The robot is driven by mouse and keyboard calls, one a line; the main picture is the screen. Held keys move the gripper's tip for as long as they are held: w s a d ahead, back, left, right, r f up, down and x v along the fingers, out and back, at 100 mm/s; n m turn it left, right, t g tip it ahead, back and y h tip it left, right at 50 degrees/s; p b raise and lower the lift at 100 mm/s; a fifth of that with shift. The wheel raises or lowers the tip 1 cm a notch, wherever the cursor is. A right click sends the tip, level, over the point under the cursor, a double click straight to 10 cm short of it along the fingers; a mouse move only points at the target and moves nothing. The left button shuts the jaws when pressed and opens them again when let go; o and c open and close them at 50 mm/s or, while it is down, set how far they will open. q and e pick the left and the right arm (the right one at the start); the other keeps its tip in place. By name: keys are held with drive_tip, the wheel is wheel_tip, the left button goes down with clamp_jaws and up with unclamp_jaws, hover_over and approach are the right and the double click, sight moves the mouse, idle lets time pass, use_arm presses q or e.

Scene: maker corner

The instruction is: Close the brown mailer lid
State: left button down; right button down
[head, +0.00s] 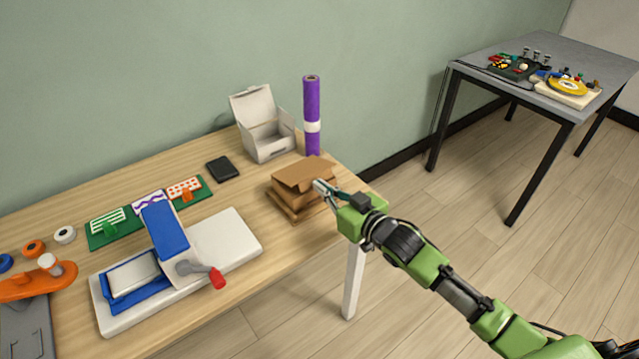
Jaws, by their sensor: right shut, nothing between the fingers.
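The brown mailer (293,197) is a small cardboard box near the right end of the wooden table. Its lid (303,173) lies over the top of the box, with its front part bent and a dark gap below it. The lid does not look flush with the box. My right gripper (320,187) comes in from the right. Its fingers are shut and empty at the front right edge of the lid. I cannot tell whether they touch it. The fingers hide part of the mailer's right side. My left gripper is out of view.
A white box (267,143) with a raised lid and a purple roll (312,105) stand behind the mailer. A black wallet-like item (223,168) and a blue-and-white press (167,250) with a red-knobbed lever are to the left. A grey table (560,55) stands at the back right.

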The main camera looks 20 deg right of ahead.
wheel_tip(320, 180, down, 3)
drive_tip(key=shift+s, duration=0.15)
drive_tip(key=shift+f+b, duration=0.4)
drive_tip(key=shift+f, duration=0.5)
drive_tip(key=shift+f, duration=0.1)
